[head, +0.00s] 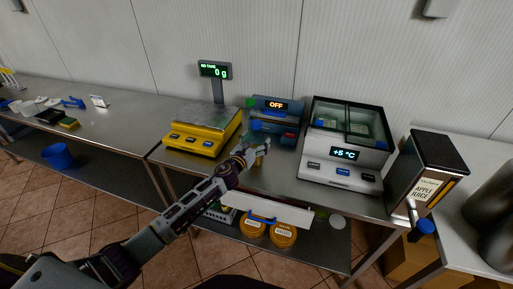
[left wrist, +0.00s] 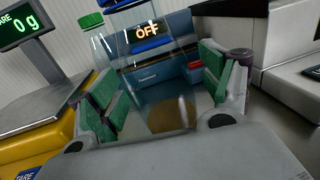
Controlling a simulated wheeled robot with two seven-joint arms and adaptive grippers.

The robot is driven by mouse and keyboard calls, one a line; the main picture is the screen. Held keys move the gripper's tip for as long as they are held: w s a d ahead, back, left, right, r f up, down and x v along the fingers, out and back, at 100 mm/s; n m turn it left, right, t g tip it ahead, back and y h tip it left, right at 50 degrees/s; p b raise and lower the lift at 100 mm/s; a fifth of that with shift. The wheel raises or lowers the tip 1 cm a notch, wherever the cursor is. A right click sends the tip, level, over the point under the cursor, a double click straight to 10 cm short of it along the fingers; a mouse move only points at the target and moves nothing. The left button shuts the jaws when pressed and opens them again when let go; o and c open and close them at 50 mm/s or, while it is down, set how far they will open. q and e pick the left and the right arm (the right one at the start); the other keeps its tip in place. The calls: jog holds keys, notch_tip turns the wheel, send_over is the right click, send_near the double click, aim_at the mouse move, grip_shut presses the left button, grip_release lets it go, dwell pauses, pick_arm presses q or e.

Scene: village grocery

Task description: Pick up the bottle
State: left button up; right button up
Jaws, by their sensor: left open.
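A clear bottle with a blue cap (left wrist: 122,4) stands on the steel counter in front of the blue device marked OFF. In the left wrist view its see-through body (left wrist: 160,82) shows between my left gripper's fingers (left wrist: 165,92), with a brownish patch low down. The fingers have green pads and are apart; I cannot tell if either touches the bottle. A second clear bottle with a green cap (left wrist: 91,20) is just left of it, partly behind the left finger. In the head view my left gripper (head: 252,152) is at the counter, hiding much of the bottles.
A yellow scale (head: 203,130) reading 0 g is on the left. The OFF device (head: 275,114) is close behind. A white cooler box (head: 340,172) and an apple juice dispenser (head: 427,170) are on the right. Orange-lidded tubs (head: 283,235) sit on the shelf below.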

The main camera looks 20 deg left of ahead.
aim_at(256, 122)
pick_arm(q)
jog(key=shift+c, duration=0.5)
jog(key=c, duration=1.3)
jog(key=shift+r, duration=0.1)
jog(key=shift+r, duration=0.75)
jog(key=shift+r+p, duration=1.2)
jog(key=shift+r, duration=3)
